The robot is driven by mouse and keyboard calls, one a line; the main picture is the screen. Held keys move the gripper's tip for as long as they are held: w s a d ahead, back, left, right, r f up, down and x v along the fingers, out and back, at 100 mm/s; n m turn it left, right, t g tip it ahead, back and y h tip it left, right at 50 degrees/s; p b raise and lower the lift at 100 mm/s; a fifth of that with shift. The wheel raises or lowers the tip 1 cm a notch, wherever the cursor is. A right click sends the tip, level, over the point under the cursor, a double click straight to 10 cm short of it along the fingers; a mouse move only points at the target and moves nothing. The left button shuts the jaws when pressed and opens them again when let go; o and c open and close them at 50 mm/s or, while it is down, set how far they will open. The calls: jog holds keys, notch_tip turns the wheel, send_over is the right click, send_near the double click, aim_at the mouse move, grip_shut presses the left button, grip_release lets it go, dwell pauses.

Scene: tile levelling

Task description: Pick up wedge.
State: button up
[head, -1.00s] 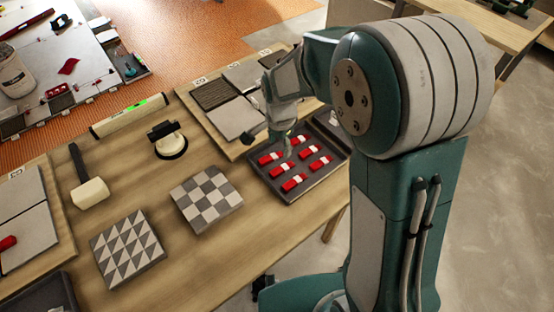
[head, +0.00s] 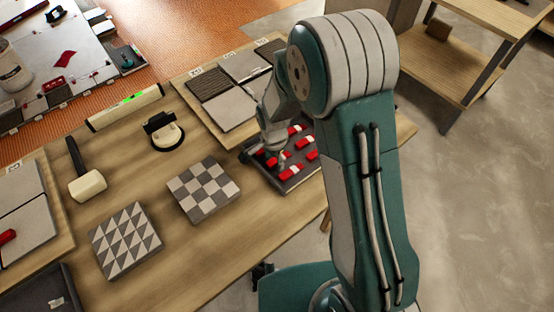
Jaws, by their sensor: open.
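Several red wedges with white middles, one of them this wedge (head: 290,172), lie in a dark tray (head: 290,189) on the right part of the wooden table. My gripper (head: 279,160) is over the left part of the tray, pointing down among the wedges. It is open, and I see no wedge held in it. My arm hides part of the tray and the far wedges. I cannot tell whether the fingertips touch a wedge.
A board with tiles (head: 235,108) lies just behind the tray. A checkered tile (head: 203,190), a triangle-patterned tile (head: 125,240), a mallet (head: 88,184), a suction cup (head: 164,134) and a level (head: 125,107) are on the table. The front middle of the table is bare.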

jog(key=shift+a, duration=0.15)
jog(key=shift+a, duration=0.1)
jog(key=c, duration=0.6)
jog(key=shift+c, duration=1.4)
jog(key=shift+r, duration=0.1)
